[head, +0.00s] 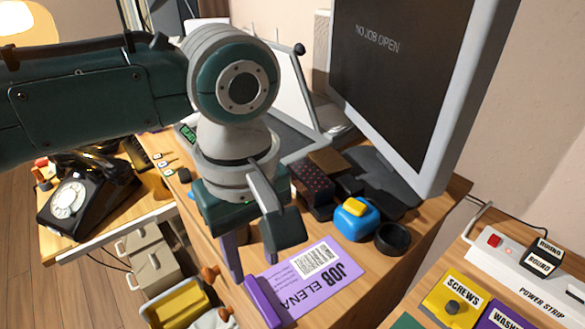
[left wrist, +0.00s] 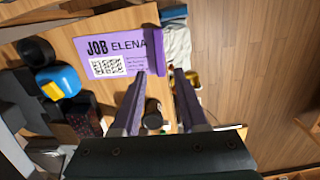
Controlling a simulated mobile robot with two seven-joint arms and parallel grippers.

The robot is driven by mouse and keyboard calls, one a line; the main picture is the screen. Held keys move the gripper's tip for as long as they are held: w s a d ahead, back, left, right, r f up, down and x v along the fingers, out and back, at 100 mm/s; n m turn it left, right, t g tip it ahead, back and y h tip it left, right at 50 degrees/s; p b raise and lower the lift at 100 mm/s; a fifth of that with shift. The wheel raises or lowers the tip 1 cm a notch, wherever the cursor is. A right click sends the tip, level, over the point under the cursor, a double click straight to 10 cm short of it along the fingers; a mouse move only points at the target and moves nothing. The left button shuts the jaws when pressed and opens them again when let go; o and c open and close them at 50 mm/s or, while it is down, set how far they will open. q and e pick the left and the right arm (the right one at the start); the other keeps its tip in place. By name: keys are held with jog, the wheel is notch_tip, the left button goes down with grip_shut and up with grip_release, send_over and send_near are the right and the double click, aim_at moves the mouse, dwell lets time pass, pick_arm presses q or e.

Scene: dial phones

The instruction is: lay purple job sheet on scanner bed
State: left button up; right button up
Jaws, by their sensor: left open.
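The purple job sheet (head: 320,280) lies flat near the front edge of the wooden desk, with "JOB ELENA", a code label and a thick purple grip strip (head: 262,302) along one end. It also shows in the left wrist view (left wrist: 110,48). My left gripper (head: 262,262) is open and empty just above the strip end; in the left wrist view its fingertips (left wrist: 159,72) appear near the strip (left wrist: 152,50), and I cannot tell whether they touch. What looks like the scanner, with a raised white lid (head: 287,92), stands behind my arm; its bed is mostly hidden.
A monitor (head: 390,75) reads "NO JOB OPEN". A blue and yellow object (head: 356,222), a black round cup (head: 392,239) and a dark dotted block (head: 312,190) stand beside the sheet. A black dial phone (head: 75,200) is at left. A power strip (head: 530,275) is at right.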

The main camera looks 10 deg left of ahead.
aim_at(260, 299)
pick_arm(q)
notch_tip(260, 299, down, 6)
jog(key=b, duration=0.7)
pick_arm(e)
notch_tip(260, 299, down, 7)
jog(key=shift+f, duration=0.15)
pick_arm(q)
jog(key=shift+s+f, duration=0.1)
jog(key=shift+f, duration=0.2)
jog(key=shift+d+f+b, duration=0.1)
jog(key=shift+f+b, duration=0.2)
jog(key=shift+f, duration=0.85)
pick_arm(e)
jog(key=shift+f, duration=0.3)
pick_arm(q)
grip_shut()
pick_arm(e)
jog(key=shift+r, duration=0.1)
pick_arm(q)
jog(key=shift+r+p, duration=2.55)
jog(key=shift+p, duration=0.65)
pick_arm(e)
notch_tip(260, 299, up, 6)
jog(key=shift+r, duration=0.15)
